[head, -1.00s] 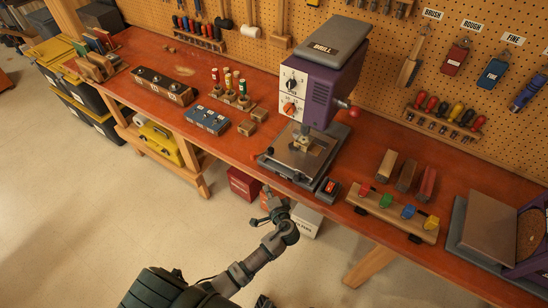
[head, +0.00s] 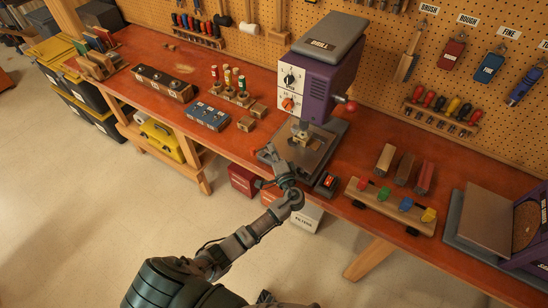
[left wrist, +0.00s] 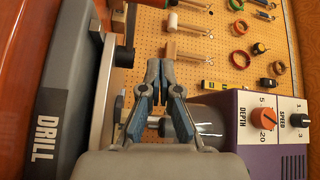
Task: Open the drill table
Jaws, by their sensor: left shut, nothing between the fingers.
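The drill press (head: 325,75) has a purple body, a grey top marked DRILL and two dials. Its metal drill table (head: 318,158) lies below the chuck on a grey base, with a small block (head: 303,138) on it. In the left wrist view the press appears sideways: the grey base (left wrist: 65,95) at left, the purple head (left wrist: 268,120) at right and the silver chuck (left wrist: 208,122) between. My left gripper (head: 270,160) is at the table's front left edge; contact cannot be told. Its blue-grey fingers (left wrist: 160,65) are together and empty. My right gripper is not seen.
A red-button switch box (head: 327,183) sits just right of the gripper at the bench edge. A wooden rack with coloured pieces (head: 390,207) stands further right. Small wooden blocks (head: 247,122) and a blue box (head: 207,116) lie left. Boxes (head: 243,180) stand under the bench.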

